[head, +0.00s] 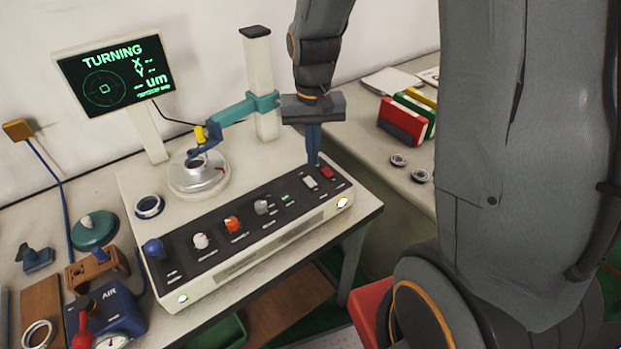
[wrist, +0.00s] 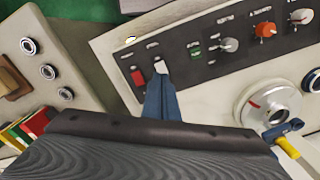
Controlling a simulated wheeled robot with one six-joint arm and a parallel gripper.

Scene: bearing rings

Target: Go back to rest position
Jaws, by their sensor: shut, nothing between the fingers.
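My gripper (head: 314,150) points down at the right end of the control panel (head: 218,236), its blue fingers shut with nothing between them. The fingertips are close to the white rocker switch (head: 310,183) and the red switch (head: 327,172); I cannot tell whether they touch. In the wrist view the gripper (wrist: 160,78) has its tips at the white switch (wrist: 161,67), with the red switch (wrist: 138,77) just to the left. The monitor (head: 115,78) reads "TURNING".
A round metal stage (head: 199,178) holds a ring under a teal arm (head: 240,108) on a post. A dark ring (head: 149,206) lies left of it. Rings (head: 398,160) and coloured boxes (head: 402,120) are on the right table. A blue AIR unit (head: 108,312) stands front left.

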